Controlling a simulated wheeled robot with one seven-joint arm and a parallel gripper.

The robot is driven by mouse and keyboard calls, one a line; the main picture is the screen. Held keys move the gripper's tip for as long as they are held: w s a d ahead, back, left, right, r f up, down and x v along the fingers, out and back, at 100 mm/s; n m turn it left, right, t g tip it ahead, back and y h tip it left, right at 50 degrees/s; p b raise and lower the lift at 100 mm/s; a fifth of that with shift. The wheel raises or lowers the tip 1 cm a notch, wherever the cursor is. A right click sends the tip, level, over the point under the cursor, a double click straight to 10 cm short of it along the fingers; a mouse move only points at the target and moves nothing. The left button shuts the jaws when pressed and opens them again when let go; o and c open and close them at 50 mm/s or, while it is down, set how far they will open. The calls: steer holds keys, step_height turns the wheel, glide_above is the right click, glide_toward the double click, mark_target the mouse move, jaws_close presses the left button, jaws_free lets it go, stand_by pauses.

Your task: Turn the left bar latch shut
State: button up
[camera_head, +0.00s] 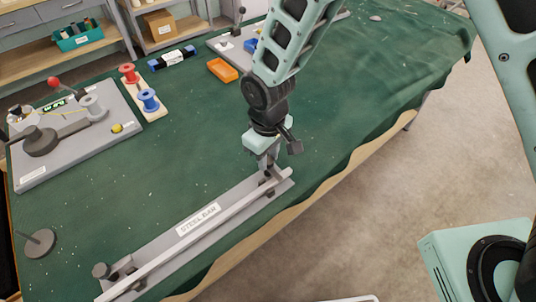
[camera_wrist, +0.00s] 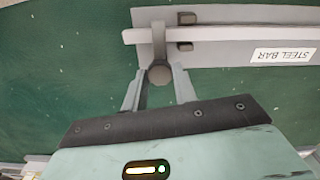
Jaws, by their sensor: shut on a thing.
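The long pale steel bar (camera_head: 185,248) lies in its grey holder (camera_head: 223,217) along the table's front edge. A bar latch (camera_wrist: 158,38) shows at the bar's far right end in the head view; in the wrist view its grey arm crosses the bar. My gripper (camera_wrist: 159,82) is shut on this latch's round dark knob (camera_wrist: 159,75), with one finger on each side. In the head view my gripper (camera_head: 268,172) hides much of this latch. A second latch with a round knob (camera_head: 101,270) stands at the near left end; its exact angle is unclear.
A grey board (camera_head: 60,165) with a red-topped lever and spools is at left. Red and blue spools (camera_head: 148,100) stand on a wooden base. An orange tray (camera_head: 222,70) lies behind my arm. A grey disc with a peg (camera_head: 40,243) is at lower left. The middle cloth is clear.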

steer(key=o, duration=1)
steer(key=shift+c, duration=0.2)
steer(key=shift+r, duration=0.1)
step_height(320, 180, up, 17)
steer(key=b, duration=0.1)
steer(key=shift+r, duration=0.15)
steer(key=s+d, duration=0.5)
steer(key=s, duration=0.4)
steer(key=s+d+m, duration=0.1)
steer(key=s+d, duration=0.4)
steer(key=s, duration=0.4)
steer(key=shift+d+y, duration=0.25)
steer(key=shift+y, duration=0.05)
steer(key=shift+r, duration=0.1)
steer(key=shift+c, duration=1.4)
steer(key=shift+s+a, duration=0.1)
steer(key=shift+a, duration=0.05)
